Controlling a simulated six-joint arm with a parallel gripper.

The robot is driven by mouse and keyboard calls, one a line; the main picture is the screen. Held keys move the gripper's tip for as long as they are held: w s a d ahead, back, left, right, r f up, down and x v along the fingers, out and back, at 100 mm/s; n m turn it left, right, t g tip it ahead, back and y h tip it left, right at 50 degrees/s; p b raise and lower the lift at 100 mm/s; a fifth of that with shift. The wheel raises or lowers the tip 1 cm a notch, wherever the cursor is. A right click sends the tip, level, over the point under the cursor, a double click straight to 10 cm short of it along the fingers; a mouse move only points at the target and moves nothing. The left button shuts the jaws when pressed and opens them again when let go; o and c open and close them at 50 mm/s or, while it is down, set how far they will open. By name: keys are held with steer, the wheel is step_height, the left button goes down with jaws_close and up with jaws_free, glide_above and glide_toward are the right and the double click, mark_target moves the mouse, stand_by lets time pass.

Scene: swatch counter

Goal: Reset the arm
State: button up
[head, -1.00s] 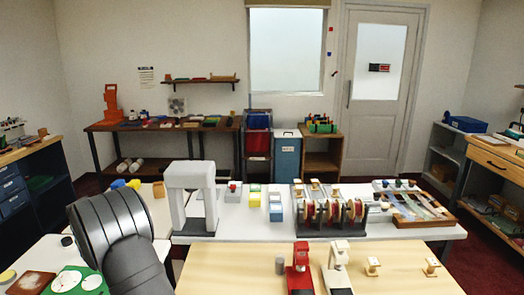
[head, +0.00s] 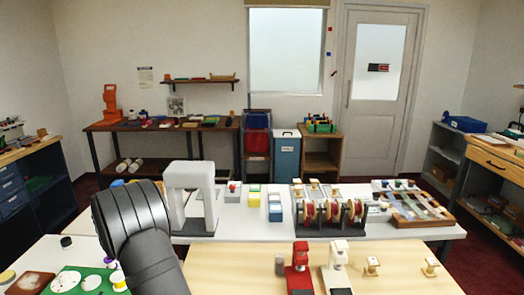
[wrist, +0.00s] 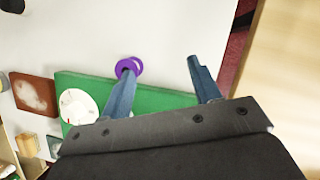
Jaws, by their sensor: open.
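My gripper (wrist: 162,66) shows in the wrist view with its two blue-grey fingers apart and nothing between them. It is over the white table (wrist: 90,30), beside a green mat (wrist: 150,108). A purple ring (wrist: 136,64) shows at the left fingertip; I cannot tell whether the finger touches it or is only in front of it. In the head view my dark arm is at the lower left, and my fingers are out of sight.
The green mat (head: 77,273) bears white discs, with a brown tile (head: 34,284) to its left. A grey arch (head: 187,176) stands behind my arm. A red stand (head: 299,270) and a white stand (head: 337,268) are on the wooden table (head: 229,272), whose left part is clear.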

steer(key=w+d+r, duration=0.1)
steer(key=d+r, duration=0.2)
steer(key=d, duration=0.3)
steer(key=d+f+m+g+h, duration=0.1)
steer(key=d+f+m+h, duration=0.1)
steer(key=d+m, duration=0.6)
steer(key=d+f+m+g+h, duration=0.2)
steer(key=d+f+m, duration=0.2)
steer(key=d+m, duration=0.4)
steer(key=d+f+m+g+h, duration=0.1)
steer(key=d+f+m+h, duration=0.1)
steer(key=d+m, duration=0.6)
steer(key=shift+w+d+f+g, duration=0.35)
steer(key=shift+d+f+g, duration=0.05)
steer(key=shift+d+f, duration=0.4)
steer(key=shift+o, duration=0.4)
